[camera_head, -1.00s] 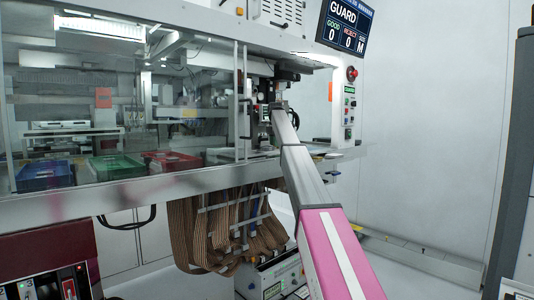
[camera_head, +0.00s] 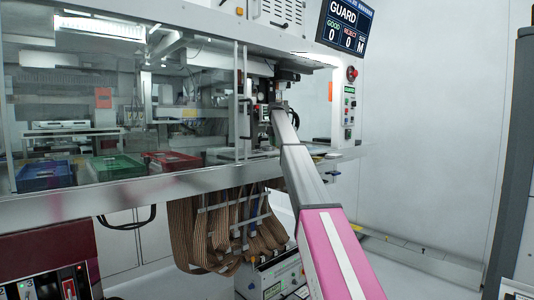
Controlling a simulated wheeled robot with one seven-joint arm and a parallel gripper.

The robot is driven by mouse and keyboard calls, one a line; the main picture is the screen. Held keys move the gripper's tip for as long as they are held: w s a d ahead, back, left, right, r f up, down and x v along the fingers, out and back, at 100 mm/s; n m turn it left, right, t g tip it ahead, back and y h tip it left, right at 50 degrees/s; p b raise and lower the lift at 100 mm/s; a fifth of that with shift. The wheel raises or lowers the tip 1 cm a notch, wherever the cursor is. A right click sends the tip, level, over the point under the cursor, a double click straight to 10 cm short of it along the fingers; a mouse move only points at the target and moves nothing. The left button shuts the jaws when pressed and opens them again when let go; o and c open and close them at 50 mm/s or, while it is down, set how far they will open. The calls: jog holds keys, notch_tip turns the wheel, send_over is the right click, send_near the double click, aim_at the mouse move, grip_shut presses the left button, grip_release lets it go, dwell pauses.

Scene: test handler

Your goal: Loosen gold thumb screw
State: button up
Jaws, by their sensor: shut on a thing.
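My arm reaches up from the bottom right into the opening at the right end of the handler (camera_head: 190,183). My gripper (camera_head: 263,113) is at its far end, small and partly covered by my own arm, in front of the dark mechanism inside the opening. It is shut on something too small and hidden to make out. I cannot pick out the gold thumb screw in this view.
Blue (camera_head: 45,175), green (camera_head: 117,167) and red (camera_head: 172,161) trays sit behind the glass at left. A red button (camera_head: 352,73) is on the right panel, below the GUARD screen (camera_head: 346,25). Brown ribbon cables (camera_head: 225,235) hang under the machine.

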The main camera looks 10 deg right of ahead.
jog(key=n, duration=0.3)
dwell(0.5)
jog(key=n, duration=0.3)
jog(key=o, duration=0.5)
jog(key=shift+c, duration=0.2)
jog(key=shift+r, duration=0.15)
jog(key=shift+r, duration=2.35)
